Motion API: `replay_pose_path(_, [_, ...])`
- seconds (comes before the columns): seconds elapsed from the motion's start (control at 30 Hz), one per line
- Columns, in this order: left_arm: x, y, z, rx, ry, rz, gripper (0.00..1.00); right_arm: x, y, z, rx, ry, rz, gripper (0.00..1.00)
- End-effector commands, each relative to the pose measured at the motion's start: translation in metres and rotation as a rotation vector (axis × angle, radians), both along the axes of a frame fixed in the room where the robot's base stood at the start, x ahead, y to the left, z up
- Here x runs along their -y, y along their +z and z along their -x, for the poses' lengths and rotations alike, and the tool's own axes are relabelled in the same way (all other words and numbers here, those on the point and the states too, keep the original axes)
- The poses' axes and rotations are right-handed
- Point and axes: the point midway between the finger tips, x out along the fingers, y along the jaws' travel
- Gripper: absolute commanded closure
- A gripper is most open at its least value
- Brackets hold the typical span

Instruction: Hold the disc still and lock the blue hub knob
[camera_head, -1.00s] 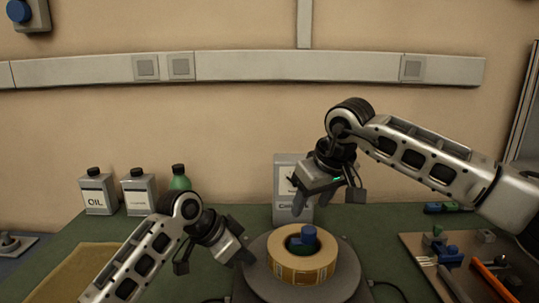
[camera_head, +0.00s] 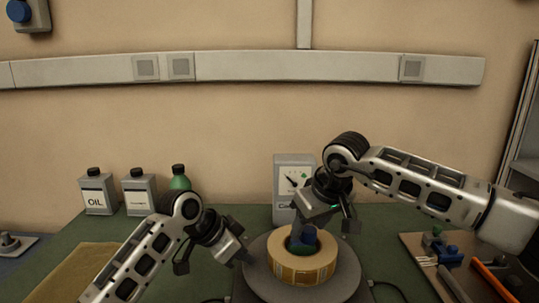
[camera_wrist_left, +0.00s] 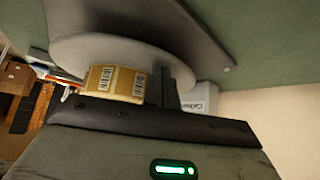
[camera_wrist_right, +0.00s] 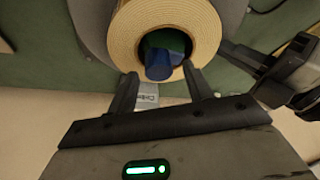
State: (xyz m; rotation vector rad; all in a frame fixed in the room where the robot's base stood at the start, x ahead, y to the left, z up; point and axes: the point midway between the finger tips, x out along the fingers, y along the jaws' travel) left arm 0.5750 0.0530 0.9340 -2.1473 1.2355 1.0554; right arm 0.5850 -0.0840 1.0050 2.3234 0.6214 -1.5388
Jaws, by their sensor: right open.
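The grey disc (camera_head: 347,277) lies flat, with a tan tape reel (camera_head: 302,270) around its hub. The blue hub knob (camera_head: 307,236) stands in the reel's middle, partly hidden by my right gripper; it also shows in the right wrist view (camera_wrist_right: 162,66), with green beneath it. My right gripper (camera_wrist_right: 160,82) is open, its fingers either side of the knob's near end. My left gripper (camera_head: 243,258) is at the disc's left rim. Its fingers (camera_wrist_left: 166,82) look closed together in the left wrist view; I cannot tell whether they touch the disc.
A grey box with a dial (camera_head: 289,182) stands behind the disc. Bottles (camera_head: 98,192) stand at the back left. A brown board with tools (camera_head: 425,262) lies at the right, and a tan mat (camera_head: 75,270) at the left. The green bench is clear between the mat and disc.

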Motion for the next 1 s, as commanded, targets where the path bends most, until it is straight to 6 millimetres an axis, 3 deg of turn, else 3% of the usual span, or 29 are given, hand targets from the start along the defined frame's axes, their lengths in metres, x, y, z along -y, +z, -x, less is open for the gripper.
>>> replay_pose_path(0.03, [-0.0006, -0.0093, 0.0034, -0.02, -0.003, -0.012, 1.0, 0.0001, -0.0006, 0.0, 0.0, 0.0, 0.0, 0.49])
replay_pose_path(1.0, [-0.0006, -0.0096, 0.0034, -0.02, -0.003, -0.012, 1.0, 0.0001, -0.0064, -0.0001, 0.0, 0.0, 0.0, 0.49])
